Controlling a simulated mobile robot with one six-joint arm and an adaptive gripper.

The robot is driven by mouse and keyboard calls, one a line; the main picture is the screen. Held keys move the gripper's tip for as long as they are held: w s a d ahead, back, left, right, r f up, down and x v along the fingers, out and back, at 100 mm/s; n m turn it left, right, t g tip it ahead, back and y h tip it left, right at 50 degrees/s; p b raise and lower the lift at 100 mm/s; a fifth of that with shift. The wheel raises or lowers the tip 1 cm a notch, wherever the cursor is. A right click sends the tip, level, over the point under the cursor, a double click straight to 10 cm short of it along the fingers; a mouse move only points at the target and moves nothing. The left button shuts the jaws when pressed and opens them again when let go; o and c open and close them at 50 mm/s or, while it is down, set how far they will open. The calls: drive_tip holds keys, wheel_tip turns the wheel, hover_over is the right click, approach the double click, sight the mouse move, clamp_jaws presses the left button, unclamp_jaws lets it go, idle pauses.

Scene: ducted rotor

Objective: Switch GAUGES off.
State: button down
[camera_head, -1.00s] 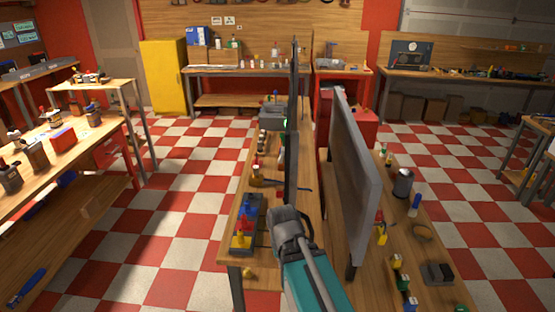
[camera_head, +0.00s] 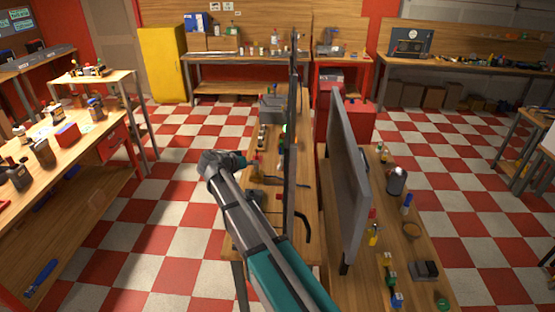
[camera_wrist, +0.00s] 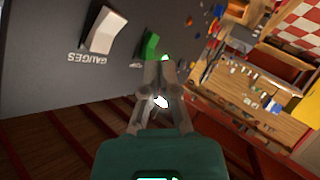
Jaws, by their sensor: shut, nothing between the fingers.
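The GAUGES switch (camera_wrist: 104,30) is a white rocker on a dark grey panel (camera_wrist: 45,70) in the wrist view, with its label upside down below it. I cannot tell which of its positions is on. A green rocker (camera_wrist: 150,45) sits to its right, with its label partly hidden. My gripper (camera_wrist: 160,68) is shut and empty, its tips just below the green rocker in the picture and to the right of the GAUGES switch. Contact cannot be told. In the head view, my arm's end is left of a thin upright dark panel (camera_head: 292,150) seen edge-on.
The panel stands on a long wooden bench (camera_head: 275,215) with small items. A second grey panel (camera_head: 350,180) stands on the bench to the right. A bench with jars (camera_head: 60,155) is at the left. Checkered floor is free between the left and middle benches.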

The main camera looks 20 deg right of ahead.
sight(281, 163)
drive_tip(key=shift+w+a+r+t+h, duration=0.25)
drive_tip(key=shift+w+a+r, duration=0.15)
drive_tip(key=shift+w+r, duration=0.2)
drive_tip(key=shift+w+a+r+t+h, duration=0.15)
drive_tip(key=shift+w+a+r+t, duration=0.1)
drive_tip(key=shift+w+a+r, duration=0.3)
drive_tip(key=shift+s+d, duration=0.2)
drive_tip(key=shift+d, duration=0.1)
drive_tip(key=s+d+f+b, duration=0.2)
drive_tip(key=d+f+b, duration=0.1)
drive_tip(key=d, duration=0.4)
drive_tip(key=shift+s+d+f, duration=0.15)
drive_tip(key=shift+s+f, duration=0.05)
drive_tip(key=shift+f, duration=0.1)
drive_tip(key=shift+s+d+f+b, duration=0.25)
drive_tip(key=shift+d+f+b, duration=0.1)
drive_tip(key=shift+d+b, duration=0.3)
idle(2.1)
drive_tip(key=shift+r, duration=0.1)
drive_tip(key=shift+w+a+r+p, duration=0.3)
drive_tip(key=shift+a+p, duration=0.2)
drive_tip(key=shift+a, duration=0.15)
idle(0.5)
